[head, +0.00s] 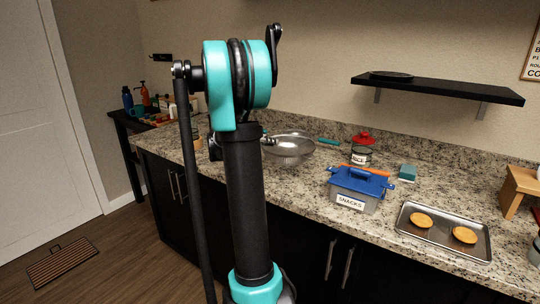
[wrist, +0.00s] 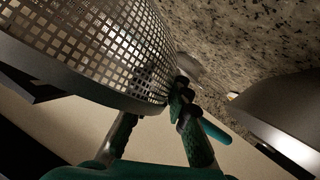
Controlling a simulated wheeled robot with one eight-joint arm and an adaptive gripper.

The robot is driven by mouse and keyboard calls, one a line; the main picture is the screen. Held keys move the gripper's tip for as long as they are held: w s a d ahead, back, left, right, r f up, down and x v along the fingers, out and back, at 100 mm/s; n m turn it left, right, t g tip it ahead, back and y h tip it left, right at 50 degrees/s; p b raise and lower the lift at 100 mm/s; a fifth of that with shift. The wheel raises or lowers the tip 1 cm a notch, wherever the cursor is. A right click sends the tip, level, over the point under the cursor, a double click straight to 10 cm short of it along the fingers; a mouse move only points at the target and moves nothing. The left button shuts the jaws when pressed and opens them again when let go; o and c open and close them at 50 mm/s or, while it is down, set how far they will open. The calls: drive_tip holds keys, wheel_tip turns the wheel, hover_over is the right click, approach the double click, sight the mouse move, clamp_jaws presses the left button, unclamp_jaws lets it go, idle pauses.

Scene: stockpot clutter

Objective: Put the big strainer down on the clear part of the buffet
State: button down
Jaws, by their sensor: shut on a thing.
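In the head view my arm hides most of the gripper and the strainer's left side. I cannot tell whether the strainer touches the counter.
A canister with a red lid (head: 361,156) stands right of the strainer. A blue-lidded snacks box (head: 351,204), a teal sponge (head: 407,173) and a baking tray (head: 449,252) with two round items are farther right. A wall shelf (head: 440,90) hangs above. Bare counter shows around the strainer.

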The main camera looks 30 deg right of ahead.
drive_tip(key=shift+f, duration=2.55)
drive_tip(key=shift+f, duration=0.1)
drive_tip(key=c, duration=1.5)
unclamp_jaws()
drive_tip(key=shift+o, duration=0.2)
drive_tip(key=v, duration=1.2)
drive_tip(key=shift+s+a, duration=0.1)
